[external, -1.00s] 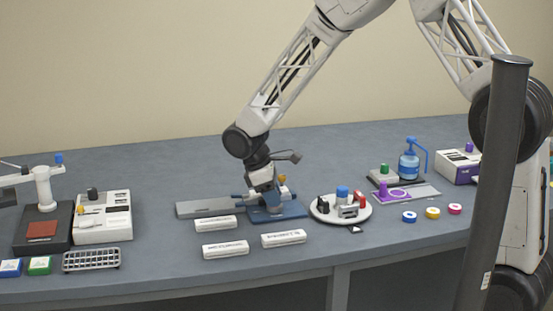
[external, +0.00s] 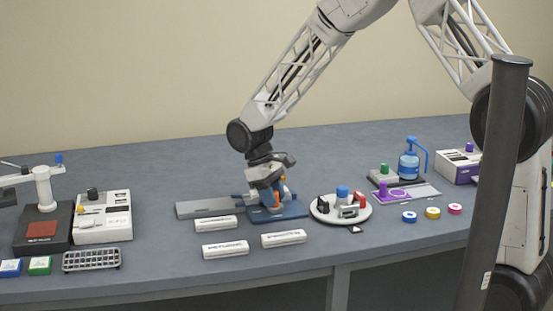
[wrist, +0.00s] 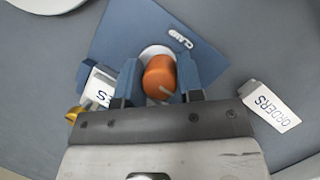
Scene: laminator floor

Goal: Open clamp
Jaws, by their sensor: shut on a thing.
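The clamp's blue base plate (external: 292,212) lies on the bench, and its white lettering reads CLAMP in the wrist view (wrist: 205,52). An orange knob (wrist: 160,78) stands on a pale round seat on this plate. My gripper (wrist: 160,82) points down over the plate, with one blue finger on each side of the knob, shut on it. In the external view, my gripper (external: 272,198) hides most of the clamp, and a little orange shows between the fingers. Whether the clamp is open cannot be told.
A long grey plate (external: 205,208) extends left of the clamp. White labelled blocks (external: 225,249) lie in front. A round white tray (external: 328,217) with small parts stands close on the right. Farther right is a blue bottle (external: 408,165). The bench behind the clamp is clear.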

